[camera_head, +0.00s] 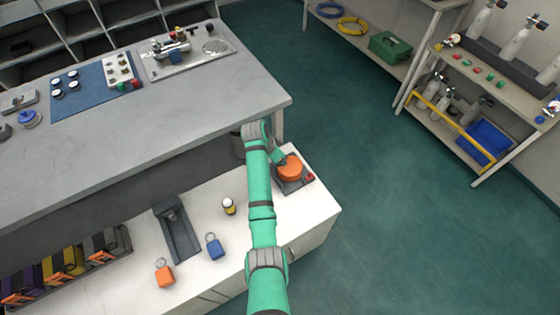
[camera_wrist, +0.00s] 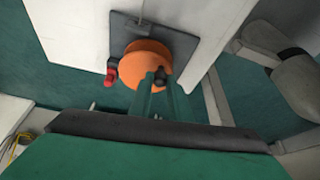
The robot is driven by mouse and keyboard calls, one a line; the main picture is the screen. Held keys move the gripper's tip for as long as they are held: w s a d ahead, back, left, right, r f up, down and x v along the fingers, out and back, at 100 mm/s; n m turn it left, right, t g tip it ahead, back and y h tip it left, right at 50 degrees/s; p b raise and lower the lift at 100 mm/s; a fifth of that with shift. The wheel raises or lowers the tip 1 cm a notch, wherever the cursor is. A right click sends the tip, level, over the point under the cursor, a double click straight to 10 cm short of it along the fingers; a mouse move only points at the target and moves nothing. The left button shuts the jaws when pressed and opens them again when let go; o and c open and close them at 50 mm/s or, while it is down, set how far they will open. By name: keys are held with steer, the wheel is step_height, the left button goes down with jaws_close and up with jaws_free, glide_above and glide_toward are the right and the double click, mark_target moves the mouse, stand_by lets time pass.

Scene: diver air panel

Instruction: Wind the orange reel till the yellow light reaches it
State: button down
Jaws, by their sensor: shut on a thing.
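The orange reel (camera_head: 291,168) sits on a dark grey plate (camera_head: 283,187) at the right end of the white counter. In the wrist view the reel (camera_wrist: 136,60) fills the upper middle, with the grey plate (camera_wrist: 185,45) behind it. A dark crank knob (camera_wrist: 160,74) stands on the reel's face near its right edge. My gripper (camera_wrist: 161,82) is shut on this knob. My forearm reaches over the counter to the reel in the head view. A red part (camera_wrist: 111,72) sits beside the reel on the plate. I cannot make out a yellow light in either view.
The grey workbench (camera_head: 150,120) lies behind. Green floor is clear to the right.

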mark_target(288, 160)
steer(key=m, duration=0.2)
steer(key=w+m+g, duration=0.2)
steer(key=m, duration=0.1)
steer(key=shift+w+d+m+h, duration=0.1)
steer(key=shift+d+m+h, duration=0.05)
steer(key=shift+m+h, duration=0.2)
steer(key=shift+w+d+m+g+h, duration=0.15)
steer(key=shift+w+m+g, duration=0.1)
steer(key=shift+m, duration=0.4)
steer(key=shift+w+d+m+g+h, duration=0.15)
steer(key=shift+m+g, duration=0.1)
steer(key=shift+m, duration=0.35)
steer(key=shift+d+m+g, duration=0.2)
steer(key=shift+m+g, duration=0.1)
steer(key=shift+m, duration=0.4)
steer(key=shift+f, duration=0.15)
steer(key=c, duration=1.7)
jaws_free()
steer(key=shift+o, duration=0.2)
steer(key=shift+w+a, duration=0.1)
